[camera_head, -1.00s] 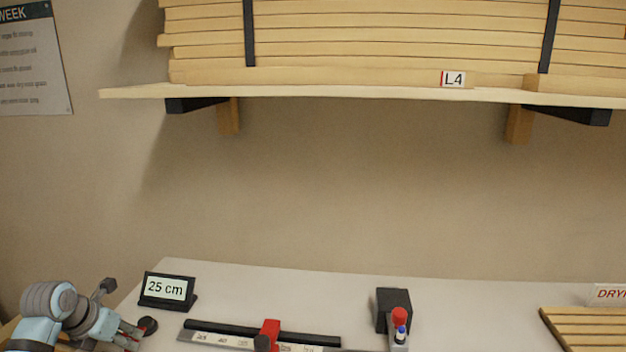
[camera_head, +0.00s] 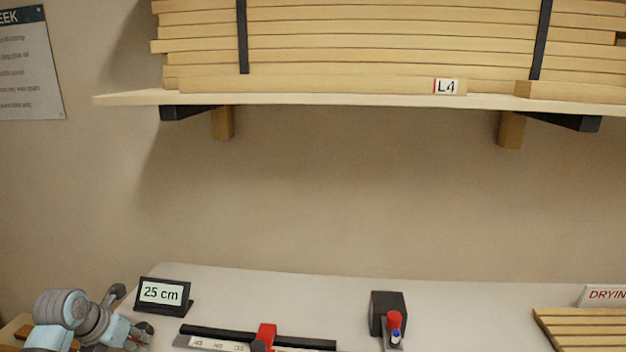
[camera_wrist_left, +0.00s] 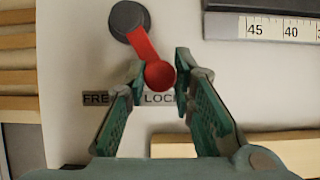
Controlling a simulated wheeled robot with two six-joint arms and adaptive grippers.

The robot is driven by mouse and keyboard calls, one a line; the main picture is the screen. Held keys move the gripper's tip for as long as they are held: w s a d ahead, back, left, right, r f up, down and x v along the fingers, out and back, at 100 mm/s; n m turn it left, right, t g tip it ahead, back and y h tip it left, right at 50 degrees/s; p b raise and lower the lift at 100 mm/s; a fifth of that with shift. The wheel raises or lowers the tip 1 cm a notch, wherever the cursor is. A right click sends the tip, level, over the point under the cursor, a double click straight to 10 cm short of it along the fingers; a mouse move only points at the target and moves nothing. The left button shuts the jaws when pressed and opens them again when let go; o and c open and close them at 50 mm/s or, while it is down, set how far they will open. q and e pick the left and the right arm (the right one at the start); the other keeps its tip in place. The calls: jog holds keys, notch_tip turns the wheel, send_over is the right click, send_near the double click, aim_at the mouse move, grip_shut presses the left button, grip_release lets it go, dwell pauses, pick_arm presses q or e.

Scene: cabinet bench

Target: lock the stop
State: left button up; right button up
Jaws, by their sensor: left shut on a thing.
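In the left wrist view a red lever (camera_wrist_left: 142,45) runs from a dark round pivot (camera_wrist_left: 128,18) down to a round red knob (camera_wrist_left: 160,75). The knob lies just above the LOCK label (camera_wrist_left: 160,98), to the right of the FREE label (camera_wrist_left: 96,98). My left gripper (camera_wrist_left: 159,70) is shut on the knob, one finger on each side. In the head view my left gripper (camera_head: 137,341) is at the bottom left, partly cut off. A red stop (camera_head: 265,336) sits on the ruler rail (camera_head: 300,342). My right gripper is out of view.
A "25 cm" sign (camera_head: 162,294) stands behind the rail. A black block (camera_head: 388,308) with a red and blue piece stands right of the rail. Wooden slats (camera_head: 585,325) lie at the right. A loaded shelf (camera_head: 350,99) hangs above.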

pick_arm(q)
jog(key=shift+w+d, duration=0.15)
jog(key=shift+d, duration=0.2)
dwell(0.4)
jog(key=o, duration=0.8)
jog(key=shift+c, duration=0.2)
jog(key=shift+r, duration=0.1)
notch_tip(320, 180, up, 9)
jog(key=p, duration=0.8)
jog(key=shift+r+p, duration=0.1)
jog(key=shift+p, duration=0.3)
jog(key=shift+f, duration=0.2)
